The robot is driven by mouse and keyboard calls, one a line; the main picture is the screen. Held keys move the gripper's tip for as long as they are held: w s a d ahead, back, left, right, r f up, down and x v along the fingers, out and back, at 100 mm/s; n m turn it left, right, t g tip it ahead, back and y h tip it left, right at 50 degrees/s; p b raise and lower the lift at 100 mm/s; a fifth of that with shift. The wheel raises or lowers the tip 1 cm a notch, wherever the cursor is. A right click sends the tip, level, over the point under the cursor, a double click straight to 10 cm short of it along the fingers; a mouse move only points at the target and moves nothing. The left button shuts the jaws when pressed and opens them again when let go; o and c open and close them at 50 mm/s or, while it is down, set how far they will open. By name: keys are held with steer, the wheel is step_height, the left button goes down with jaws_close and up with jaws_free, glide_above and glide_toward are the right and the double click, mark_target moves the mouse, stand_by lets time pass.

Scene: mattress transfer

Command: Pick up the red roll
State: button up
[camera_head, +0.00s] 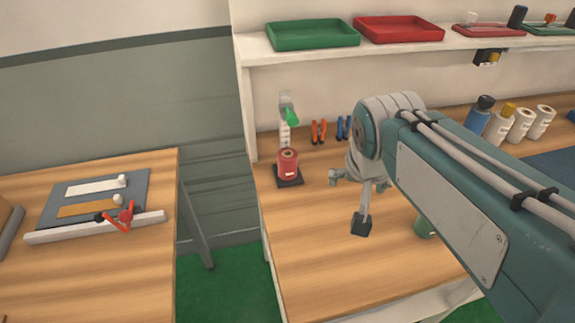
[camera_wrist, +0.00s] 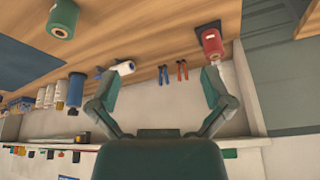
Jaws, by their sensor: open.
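The red roll (camera_head: 288,164) stands upright on a small dark base (camera_head: 289,181) at the left part of the right-hand workbench. In the wrist view the red roll (camera_wrist: 212,44) shows at the upper right, beyond the tip of one finger. My gripper (camera_head: 347,201) is open and empty above the bench, to the right of the roll in the head view. Its two fingers are spread wide in the wrist view (camera_wrist: 162,82), where the view is upside down. I cannot tell the exact gap to the roll.
Orange pliers (camera_head: 318,131) and blue pliers (camera_head: 343,127) are at the wall behind. A green roll (camera_head: 424,227) stands partly behind my arm. A shelf with a green tray (camera_head: 312,34) and a red tray (camera_head: 399,29) overhangs the back. A gap separates the left bench (camera_head: 60,270).

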steer(key=w+a+f+m+g+h, duration=0.1)
steer(key=w+a+m, duration=0.15)
steer(key=w, duration=0.35)
steer(key=w+a+f+m, duration=0.1)
steer(key=w+a, duration=0.2)
steer(key=w, duration=0.3)
steer(key=m+h, duration=0.1)
steer(key=m, duration=0.2)
glide_toward(285, 166)
steer(key=w+f, duration=0.1)
steer(key=w+a+f, duration=0.1)
steer(key=shift+w, duration=0.3)
steer(key=shift+h, duration=0.3)
steer(key=x, duration=1)
steer(key=shift+s+d+f, duration=0.15)
steer(key=shift+d+f, duration=0.1)
steer(key=shift+d, duration=0.1)
steer(key=c, duration=1.1)
